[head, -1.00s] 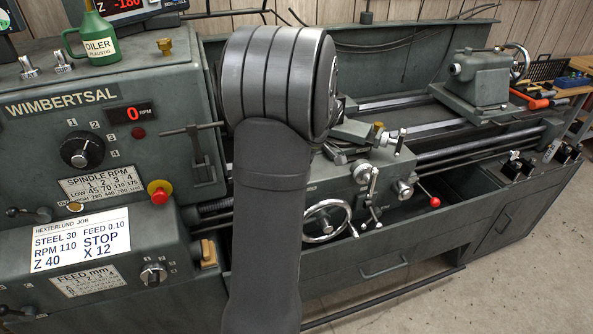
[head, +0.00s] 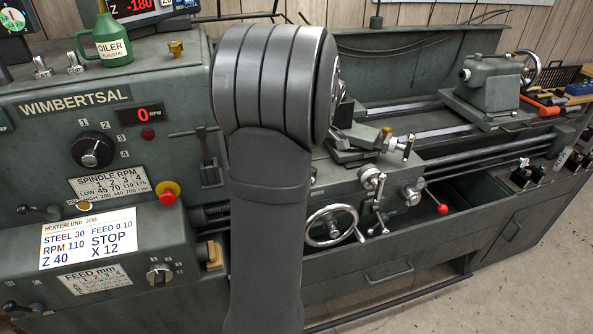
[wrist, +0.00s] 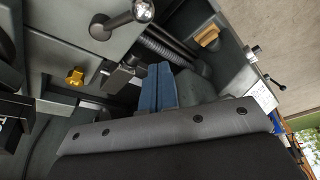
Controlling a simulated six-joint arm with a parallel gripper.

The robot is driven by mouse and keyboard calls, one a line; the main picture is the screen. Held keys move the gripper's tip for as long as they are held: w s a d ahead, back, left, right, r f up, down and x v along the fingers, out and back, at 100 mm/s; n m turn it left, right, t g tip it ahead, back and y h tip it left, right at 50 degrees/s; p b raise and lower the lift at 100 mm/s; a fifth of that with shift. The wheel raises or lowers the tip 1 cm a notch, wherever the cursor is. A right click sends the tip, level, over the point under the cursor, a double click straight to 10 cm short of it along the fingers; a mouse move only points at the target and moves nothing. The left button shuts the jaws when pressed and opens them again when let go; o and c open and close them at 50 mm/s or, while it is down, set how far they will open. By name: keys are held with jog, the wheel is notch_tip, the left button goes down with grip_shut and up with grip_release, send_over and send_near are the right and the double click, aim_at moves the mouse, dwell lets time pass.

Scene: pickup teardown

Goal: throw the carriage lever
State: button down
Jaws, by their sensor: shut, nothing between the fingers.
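The lathe carriage (head: 343,190) carries a lever with a red ball (head: 442,208) at its right, sticking out down and to the right. Upright chrome-ended levers (head: 377,200) stand at the carriage front; no label tells which is the carriage lever. My gripper is hidden behind my arm in the head view. In the wrist view two blue fingers (wrist: 162,86) of my gripper lie side by side, shut and empty. A chrome-ball handle (wrist: 143,10) shows beyond them at the top. No finger visibly touches a lever.
The carriage handwheel (head: 331,226) is right of my arm. The headstock (head: 40,130) with its red stop button (head: 167,195) fills the left. The tailstock (head: 490,90) is at the back right. Clear floor (head: 480,310) lies in front.

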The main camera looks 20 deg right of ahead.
jog(key=shift+v, duration=1.7)
jog(key=shift+f, duration=0.1)
jog(key=x, duration=0.8)
jog(key=shift+w+a+f+m+t+h, duration=0.2)
jog(key=shift+w+m+h, duration=0.55)
jog(key=shift+m, duration=1.3)
jog(key=shift+w+d+f+m+t+h, duration=0.15)
jog(key=shift+w+m+t+h, duration=0.2)
jog(key=shift+w+m, duration=1.25)
jog(key=shift+w+a+f+m+t+h, duration=0.15)
jog(key=shift+w+m+h, duration=0.45)
jog(key=shift+m, duration=1.85)
jog(key=shift+s, duration=0.15)
